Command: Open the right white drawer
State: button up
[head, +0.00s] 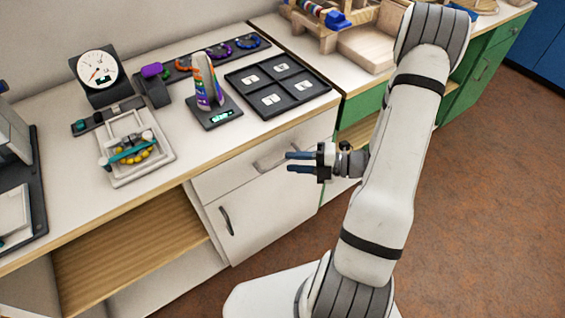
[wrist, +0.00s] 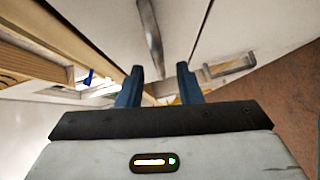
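The white drawer (head: 238,170) is in the cabinet front under the worktop and looks shut. Its metal bar handle (head: 266,162) is partly behind my gripper (head: 288,162). My gripper has two blue fingers, one above the other, apart and pointing left toward the drawer front. In the wrist view the drawer's handle (wrist: 150,30) runs from the top down to the gap between the fingers of my gripper (wrist: 160,67). No grip on it shows, and I cannot tell whether the fingers touch it.
A white door (head: 250,215) with a dark handle (head: 226,220) is below the drawer. An open wooden shelf (head: 130,250) is left of it. The worktop above holds a black tray (head: 325,88), a dial scale (head: 98,72) and a bead cone (head: 205,85). Brown floor (head: 480,200) lies clear at right.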

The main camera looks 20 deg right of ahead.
aim_at(283, 160)
jog(key=shift+x, duration=1.9)
jog(key=shift+c, duration=0.3)
grip_shut()
